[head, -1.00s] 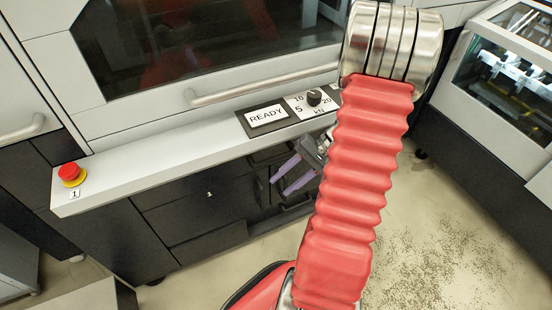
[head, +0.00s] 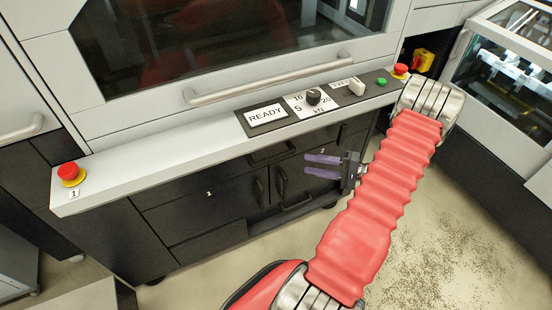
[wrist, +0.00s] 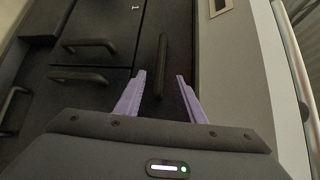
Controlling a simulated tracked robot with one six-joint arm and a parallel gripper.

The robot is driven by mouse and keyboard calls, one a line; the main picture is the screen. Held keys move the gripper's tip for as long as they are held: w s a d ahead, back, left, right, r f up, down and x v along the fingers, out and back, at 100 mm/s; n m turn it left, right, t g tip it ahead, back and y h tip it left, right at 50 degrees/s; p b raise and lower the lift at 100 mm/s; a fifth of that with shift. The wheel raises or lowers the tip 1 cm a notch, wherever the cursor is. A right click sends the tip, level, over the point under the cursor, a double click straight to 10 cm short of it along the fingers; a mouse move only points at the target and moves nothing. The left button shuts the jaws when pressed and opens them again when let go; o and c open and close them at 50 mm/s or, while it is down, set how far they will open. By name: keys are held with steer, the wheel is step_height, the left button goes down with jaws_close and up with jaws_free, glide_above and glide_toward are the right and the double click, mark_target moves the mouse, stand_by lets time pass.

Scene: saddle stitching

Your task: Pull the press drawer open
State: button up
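The press is a grey machine with a dark cabinet (head: 190,220) under its light console. A dark drawer front (head: 271,152) sits just below the console in the head view. Its bar handle (wrist: 162,62) shows upright in the wrist view, between the two finger lines. My gripper (head: 307,165) has purple fingers pointing left, in front of the cabinet. In the wrist view my gripper (wrist: 160,74) is open, with one finger on each side of the handle. No contact with the handle shows, and the depth between them is hard to tell.
Two door handles (head: 259,190) (head: 282,181) lie below the drawer. The console (head: 150,165) overhangs the cabinet, with a READY display (head: 268,115), a knob (head: 313,97) and a red stop button (head: 70,172). Speckled floor (head: 430,260) is open at right.

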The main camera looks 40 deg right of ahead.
mark_target(275, 160)
steer(key=shift+w+a, duration=0.1)
steer(key=x, duration=1.3)
steer(key=shift+w+a, duration=0.15)
steer(key=shift+w, duration=0.1)
steer(key=shift+f, duration=0.1)
jaws_close()
stand_by(0.3)
